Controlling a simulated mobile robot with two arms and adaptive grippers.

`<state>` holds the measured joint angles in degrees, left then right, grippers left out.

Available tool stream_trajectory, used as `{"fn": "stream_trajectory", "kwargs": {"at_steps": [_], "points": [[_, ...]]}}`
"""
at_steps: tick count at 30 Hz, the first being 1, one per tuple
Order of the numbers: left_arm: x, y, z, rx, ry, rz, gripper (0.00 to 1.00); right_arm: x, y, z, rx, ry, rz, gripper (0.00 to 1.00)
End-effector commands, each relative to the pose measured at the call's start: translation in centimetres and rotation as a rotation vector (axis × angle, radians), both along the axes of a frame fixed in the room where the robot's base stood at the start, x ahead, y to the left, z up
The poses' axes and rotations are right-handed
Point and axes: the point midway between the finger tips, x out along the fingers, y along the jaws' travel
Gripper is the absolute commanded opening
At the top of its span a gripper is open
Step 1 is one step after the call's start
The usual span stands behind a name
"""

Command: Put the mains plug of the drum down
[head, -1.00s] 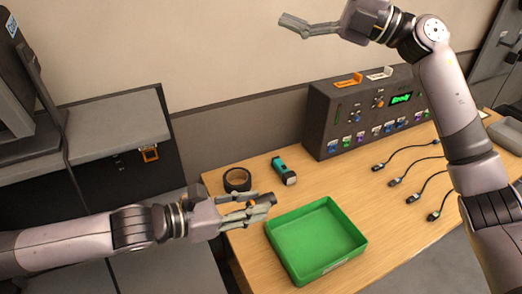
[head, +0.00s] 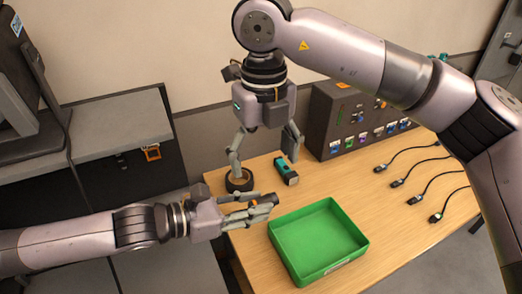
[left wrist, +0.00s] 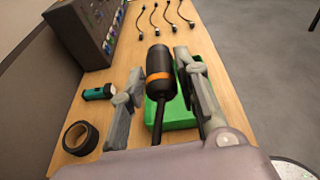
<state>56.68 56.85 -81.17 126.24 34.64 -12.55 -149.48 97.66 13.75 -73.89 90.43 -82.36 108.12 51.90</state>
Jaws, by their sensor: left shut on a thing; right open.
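The mains plug (left wrist: 160,76) is a black cylinder with an orange band and a dark cable or stem running back toward my wrist. My left gripper (head: 258,208) is shut on it and holds it above the wooden table, near the left rim of the green tray. In the head view the plug's dark end (head: 269,199) shows at the fingertips. In the left wrist view it lies between the two fingers (left wrist: 160,85), over the tray. My right gripper (head: 264,168) is open and empty, pointing down above the back left of the table, behind the left gripper.
A green tray (head: 346,262) stands at the table's front. A black tape roll (head: 240,184), partly behind a right finger, and a teal torch (head: 287,172) lie at back left. Bare wood (head: 385,220) lies right of the tray.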

Motion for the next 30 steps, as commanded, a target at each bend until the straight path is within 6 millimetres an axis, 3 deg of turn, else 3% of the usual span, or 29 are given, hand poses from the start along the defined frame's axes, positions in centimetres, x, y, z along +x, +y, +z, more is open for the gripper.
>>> {"fn": "stream_trajectory", "kwargs": {"at_steps": [15,21,30], "points": [[-0.3,-0.5,0.6,-0.014,-0.008,-0.013,0.0,-0.1,-0.1,-9.1,0.004,0.005,0.0,0.75],[-0.3,-0.5,0.6,-0.014,-0.008,-0.013,0.0,0.0,-0.1,-10.9,0.005,0.004,0.0,0.75],[-0.3,-0.5,0.6,-0.014,-0.008,-0.013,0.0,0.0,0.0,-11.2,0.006,0.003,0.0,0.75]]}}
